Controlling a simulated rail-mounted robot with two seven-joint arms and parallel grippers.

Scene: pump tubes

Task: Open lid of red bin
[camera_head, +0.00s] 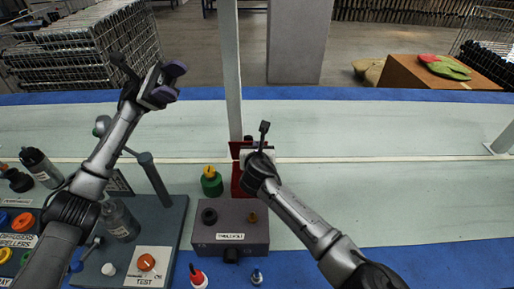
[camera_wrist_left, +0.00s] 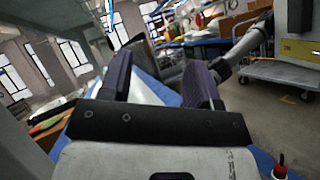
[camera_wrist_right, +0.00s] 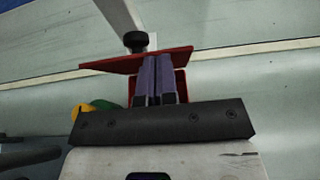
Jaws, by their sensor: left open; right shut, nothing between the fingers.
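The red bin (camera_head: 237,183) stands on the bench near the middle of the head view, partly hidden behind my right gripper. In the right wrist view a tilted red panel (camera_wrist_right: 108,63), seemingly the lid, lies above a lower red part (camera_wrist_right: 181,84) of the bin. My right gripper (camera_head: 258,150) is shut and empty at the bin; its fingers (camera_wrist_right: 158,80) overlap the red panel in view. I cannot tell whether they touch it. My left gripper (camera_head: 172,80) is open and empty, raised at the upper left, away from the bin.
A grey box (camera_head: 230,237) with a label is in front. A pale post (camera_head: 231,70) rises behind the bin. The bench to the right is clear.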

